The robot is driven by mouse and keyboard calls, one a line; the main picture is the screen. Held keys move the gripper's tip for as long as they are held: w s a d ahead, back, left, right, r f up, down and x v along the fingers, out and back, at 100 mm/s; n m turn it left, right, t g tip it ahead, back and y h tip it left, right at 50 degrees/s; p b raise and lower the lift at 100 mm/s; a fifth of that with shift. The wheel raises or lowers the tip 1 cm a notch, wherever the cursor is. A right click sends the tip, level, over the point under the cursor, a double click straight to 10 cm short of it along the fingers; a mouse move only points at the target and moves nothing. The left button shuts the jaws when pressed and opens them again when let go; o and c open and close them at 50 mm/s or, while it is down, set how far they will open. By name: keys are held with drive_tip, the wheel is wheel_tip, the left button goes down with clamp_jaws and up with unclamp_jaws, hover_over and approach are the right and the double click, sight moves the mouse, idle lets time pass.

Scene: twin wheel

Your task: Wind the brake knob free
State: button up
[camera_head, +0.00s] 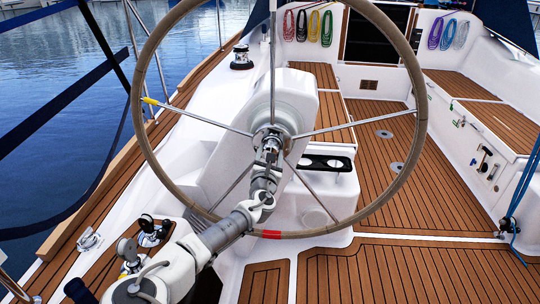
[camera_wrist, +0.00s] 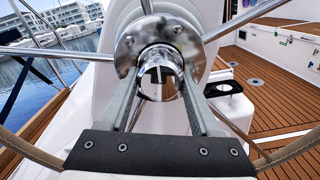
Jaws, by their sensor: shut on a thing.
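The brake knob (camera_wrist: 162,75) is a shiny chrome piece at the middle of the wheel's hub. In the wrist view my gripper (camera_wrist: 161,88) has one finger on each side of the knob and is shut on it. The steering wheel (camera_head: 420,110) is a large tan rim with thin metal spokes meeting at the chrome hub (camera_wrist: 127,47). In the head view my arm reaches up from the lower left to the hub, and my wrist hides most of the knob. Red tape (camera_head: 271,234) marks the bottom of the rim and yellow tape (camera_head: 150,101) its left side.
The white pedestal (camera_head: 302,95) stands behind the wheel. A black-topped holder (camera_head: 327,163) sits just right of and below the hub. Spokes surround my gripper closely. Winches (camera_head: 148,230) stand at the lower left. The teak floor (camera_head: 375,165) to the right is clear.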

idle(0.3)
drive_tip(key=o, duration=1.4)
drive_tip(key=shift+s, duration=0.1)
drive_tip(key=s+p, duration=0.1)
drive_tip(key=s, duration=0.4)
drive_tip(key=s+p, duration=0.1)
drive_tip(key=s, duration=0.5)
drive_tip(key=s+p, duration=0.1)
drive_tip(key=s, duration=0.5)
drive_tip(key=shift+s+a, duration=0.1)
drive_tip(key=shift+a, duration=0.2)
drive_tip(key=shift+d, duration=0.1)
